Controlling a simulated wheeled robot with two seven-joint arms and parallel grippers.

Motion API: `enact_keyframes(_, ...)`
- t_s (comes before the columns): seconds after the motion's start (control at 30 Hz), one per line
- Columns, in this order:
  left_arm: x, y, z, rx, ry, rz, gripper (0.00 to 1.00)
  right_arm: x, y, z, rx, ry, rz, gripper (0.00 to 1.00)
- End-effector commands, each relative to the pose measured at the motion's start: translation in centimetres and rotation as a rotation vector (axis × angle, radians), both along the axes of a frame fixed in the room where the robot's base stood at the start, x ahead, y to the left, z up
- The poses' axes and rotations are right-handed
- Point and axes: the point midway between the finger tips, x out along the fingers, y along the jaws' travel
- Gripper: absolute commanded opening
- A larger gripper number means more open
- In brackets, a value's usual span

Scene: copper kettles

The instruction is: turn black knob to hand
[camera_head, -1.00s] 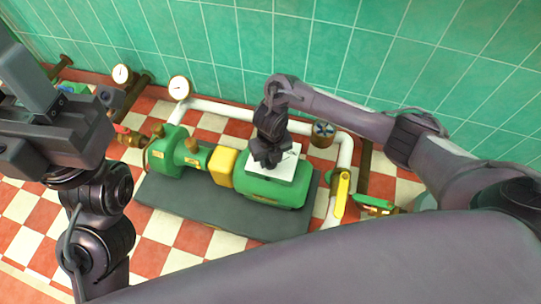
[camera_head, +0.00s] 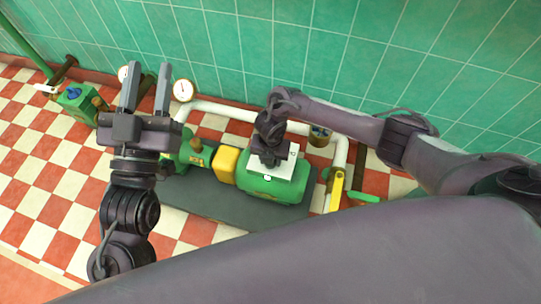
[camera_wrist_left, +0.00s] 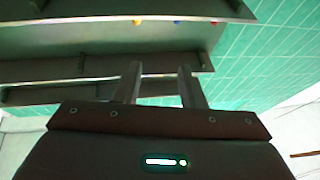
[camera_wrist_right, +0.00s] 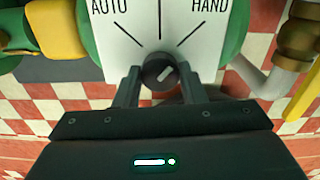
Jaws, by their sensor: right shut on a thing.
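The black knob (camera_wrist_right: 158,71) sits on a white panel (camera_wrist_right: 102,32) marked AUTO at left and HAND at right, seen in the right wrist view. The pale line on the knob slants up and right, toward the HAND mark. My right gripper (camera_wrist_right: 160,75) is shut on the knob, one finger on each side. In the head view, the panel (camera_head: 284,169) lies on the green pump motor, and my right gripper (camera_head: 268,155) hides the knob. My left gripper (camera_head: 147,70) is open and empty, raised left of the pump with fingers pointing up. It also shows open in the left wrist view (camera_wrist_left: 158,70).
A yellow coupling guard (camera_head: 224,165) adjoins the green motor (camera_head: 275,190) on a dark base (camera_head: 255,211). White pipes, a gauge (camera_head: 183,90) and a yellow lever (camera_head: 336,190) surround it. A green box (camera_head: 76,97) stands far left. Checkered floor is open at left.

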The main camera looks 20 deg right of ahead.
Motion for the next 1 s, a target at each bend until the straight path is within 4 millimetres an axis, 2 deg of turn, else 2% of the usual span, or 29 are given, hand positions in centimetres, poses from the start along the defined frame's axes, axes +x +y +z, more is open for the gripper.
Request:
enact_keyframes(0.1,0.5,-0.4,-2.7,0.052,0.128,-0.004,0.36,0.0,0.0,0.2,0.000,0.001,-0.037,0.14)
enact_keyframes(0.2,0.7,-0.6,-4.6,0.085,0.207,-0.007,0.36,0.0,0.0,0.1,0.000,0.000,-0.063,0.14)
enact_keyframes(0.33,0.7,-0.7,-6.2,0.111,0.274,-0.010,0.36,0.0,0.0,0.1,0.000,0.000,-0.083,0.14)
enact_keyframes(0.53,0.7,-0.8,-7.2,0.128,0.314,-0.012,0.36,0.0,0.0,0.0,0.000,0.000,-0.095,0.14)
enact_keyframes(0.87,0.7,-0.8,-7.2,0.128,0.315,-0.012,0.36,0.0,0.0,0.0,0.000,0.000,-0.097,0.14)
enact_keyframes(0.9,0.7,-0.8,-7.2,0.128,0.315,-0.012,0.36,0.0,0.0,0.0,0.000,0.000,-0.097,0.42)
enact_keyframes(1.0,0.7,-0.8,-7.2,0.128,0.315,-0.012,0.36,0.0,0.0,0.0,0.000,0.000,-0.096,0.55)
